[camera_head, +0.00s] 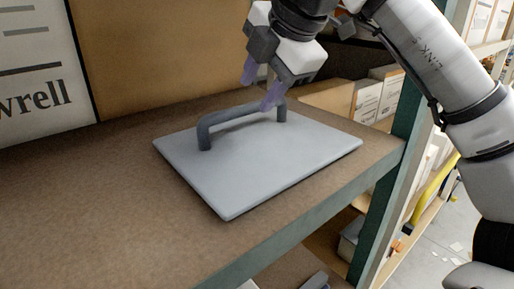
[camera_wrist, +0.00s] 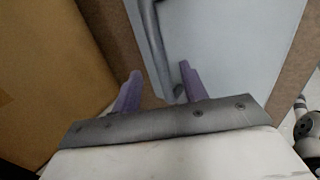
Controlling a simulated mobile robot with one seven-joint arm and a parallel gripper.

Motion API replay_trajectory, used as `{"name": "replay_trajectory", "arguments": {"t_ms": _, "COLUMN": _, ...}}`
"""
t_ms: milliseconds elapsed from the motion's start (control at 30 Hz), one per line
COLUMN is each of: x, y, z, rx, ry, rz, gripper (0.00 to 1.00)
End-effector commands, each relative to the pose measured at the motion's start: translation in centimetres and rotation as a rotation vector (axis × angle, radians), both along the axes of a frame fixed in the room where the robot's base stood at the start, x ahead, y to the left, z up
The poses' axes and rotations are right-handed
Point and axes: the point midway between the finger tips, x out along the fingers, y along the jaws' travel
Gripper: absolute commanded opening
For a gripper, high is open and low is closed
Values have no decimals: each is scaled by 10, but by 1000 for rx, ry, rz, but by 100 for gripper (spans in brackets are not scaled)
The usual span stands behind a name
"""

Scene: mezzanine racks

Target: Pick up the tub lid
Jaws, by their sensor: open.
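The tub lid (camera_head: 262,158) is a flat light-grey slab lying on the brown shelf board. A dark grey bar handle (camera_head: 236,114) arches over its far side. The lid also shows in the wrist view (camera_wrist: 235,45), with its handle (camera_wrist: 152,40) running down toward the fingers. My gripper (camera_head: 258,92) is open, with purple fingers, above the right end of the handle. In the wrist view the handle's end lies between the two fingertips (camera_wrist: 161,80). I cannot tell whether either finger touches the handle.
Cardboard boxes stand behind the lid; a large one (camera_head: 170,50) is close by, with a printed white panel (camera_head: 40,70) at its left. A green rack post (camera_head: 400,150) rises at the right, beside the shelf's front edge (camera_head: 300,225). The shelf left of the lid is clear.

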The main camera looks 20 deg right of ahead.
Motion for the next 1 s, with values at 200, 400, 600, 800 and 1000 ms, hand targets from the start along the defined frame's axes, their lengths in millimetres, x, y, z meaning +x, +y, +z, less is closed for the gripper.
{"name": "replay_trajectory", "arguments": {"t_ms": 200, "x": 17, "y": 6, "z": -32, "rx": 2, "ry": 1, "rz": 4, "gripper": 43}}
{"name": "replay_trajectory", "arguments": {"t_ms": 400, "x": 20, "y": 7, "z": -32, "rx": 1, "ry": 0, "rz": 1, "gripper": 43}}
{"name": "replay_trajectory", "arguments": {"t_ms": 600, "x": 20, "y": 7, "z": -32, "rx": 1, "ry": 0, "rz": 2, "gripper": 25}}
{"name": "replay_trajectory", "arguments": {"t_ms": 800, "x": 20, "y": 7, "z": -32, "rx": 1, "ry": 0, "rz": 2, "gripper": 0}}
{"name": "replay_trajectory", "arguments": {"t_ms": 1000, "x": 20, "y": 7, "z": -32, "rx": 1, "ry": -1, "rz": 2, "gripper": 0}}
